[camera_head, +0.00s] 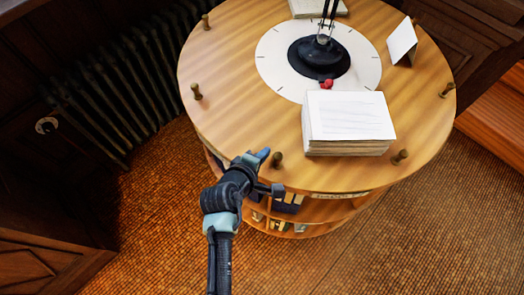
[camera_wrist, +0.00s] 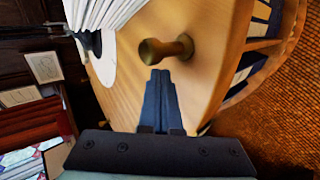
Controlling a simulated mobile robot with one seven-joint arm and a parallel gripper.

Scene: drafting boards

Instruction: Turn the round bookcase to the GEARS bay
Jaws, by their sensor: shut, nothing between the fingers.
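The round wooden bookcase (camera_head: 235,75) stands in the middle of the head view, with shelves of books and papers under its round top. Knob-like pegs stand around the rim. My gripper (camera_head: 262,154) is shut and empty at the near rim, just left of the near peg (camera_head: 277,160). In the wrist view the shut fingers (camera_wrist: 160,76) point at this brass-coloured peg (camera_wrist: 165,48); I cannot tell whether they touch it. A pale label strip (camera_head: 340,195) shows on the front below the top, its lettering too small to read. I cannot tell which bay is GEARS.
On the top are a paper stack (camera_head: 348,120), a black lamp base (camera_head: 318,62) on a white marked disc (camera_head: 275,80), and an upright card (camera_head: 402,42). A dark radiator (camera_head: 130,85) stands at the left. Bare carpet (camera_head: 160,220) surrounds the front.

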